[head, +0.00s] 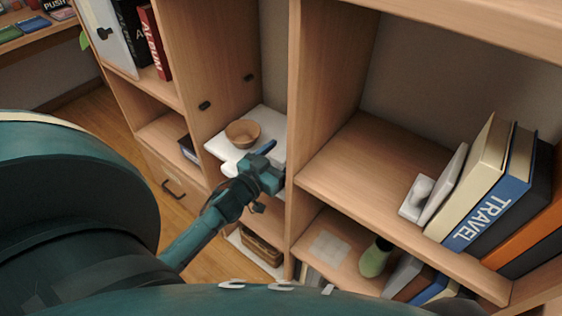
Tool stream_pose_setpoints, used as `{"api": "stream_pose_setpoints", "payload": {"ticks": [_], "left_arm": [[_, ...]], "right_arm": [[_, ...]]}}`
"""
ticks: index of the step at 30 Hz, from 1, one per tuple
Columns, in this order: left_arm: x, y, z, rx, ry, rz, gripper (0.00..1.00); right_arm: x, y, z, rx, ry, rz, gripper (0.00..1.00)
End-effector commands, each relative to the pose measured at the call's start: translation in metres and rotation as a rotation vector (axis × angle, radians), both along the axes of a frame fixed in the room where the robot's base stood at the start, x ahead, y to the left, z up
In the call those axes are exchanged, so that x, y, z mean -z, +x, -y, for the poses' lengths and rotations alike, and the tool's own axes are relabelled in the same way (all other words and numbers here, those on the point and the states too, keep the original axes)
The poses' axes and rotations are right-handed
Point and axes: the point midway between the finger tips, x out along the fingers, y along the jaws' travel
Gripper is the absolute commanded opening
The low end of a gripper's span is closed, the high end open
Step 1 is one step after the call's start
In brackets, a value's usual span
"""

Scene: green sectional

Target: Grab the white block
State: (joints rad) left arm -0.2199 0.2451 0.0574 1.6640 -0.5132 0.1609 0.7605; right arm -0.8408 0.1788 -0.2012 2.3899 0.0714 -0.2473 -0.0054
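My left gripper (258,163) reaches into the left shelf bay, at the white shelf board (272,123). A small white piece (229,169) shows just left of the gripper, partly hidden by it; it may be the white block, but I cannot tell it clearly from the board. A blue finger-like part points up and right from the gripper. I cannot tell whether the fingers are open or hold anything. A white bookend-like object (416,198) stands on the right shelf, far from the gripper. My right gripper is not in view.
A wooden bowl (243,132) sits on the white board, close behind the gripper. A vertical divider (305,110) stands just right of the gripper. Books (485,190) fill the right shelf's end. A green vase-like object (375,258) stands below. The right shelf's left part is clear.

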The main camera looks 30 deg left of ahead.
Motion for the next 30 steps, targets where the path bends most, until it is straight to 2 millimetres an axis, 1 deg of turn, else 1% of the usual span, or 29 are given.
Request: {"api": "stream_pose_setpoints", "payload": {"ticks": [1, 4, 11, 12, 27, 29, 30], "left_arm": [[0.0004, 0.0078, 0.0004, 0.0, 0.0, 0.001, 0.66], [0.0005, 0.0156, 0.0014, 0.001, 0.002, 0.0, 0.66], [0.0006, 0.0171, 0.0015, 0.001, 0.0, -0.002, 0.66], [0.0005, 0.017, 0.0015, 0.001, 0.0, -0.002, 0.65], [0.0006, 0.0168, 0.0016, 0.0, 0.0, -0.001, 0.24], [0.0006, 0.0168, 0.0016, 0.0, 0.0, -0.001, 0.19], [0.0004, 0.0168, 0.0016, 0.001, 0.0, -0.001, 0.18]], "right_arm": [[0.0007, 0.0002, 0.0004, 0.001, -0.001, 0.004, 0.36], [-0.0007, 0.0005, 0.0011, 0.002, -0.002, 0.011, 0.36], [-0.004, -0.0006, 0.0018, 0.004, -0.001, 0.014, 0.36], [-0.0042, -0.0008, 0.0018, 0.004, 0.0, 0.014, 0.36], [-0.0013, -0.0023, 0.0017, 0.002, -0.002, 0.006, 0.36], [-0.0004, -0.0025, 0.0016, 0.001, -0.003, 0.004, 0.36], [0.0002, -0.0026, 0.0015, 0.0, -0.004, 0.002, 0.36]]}}
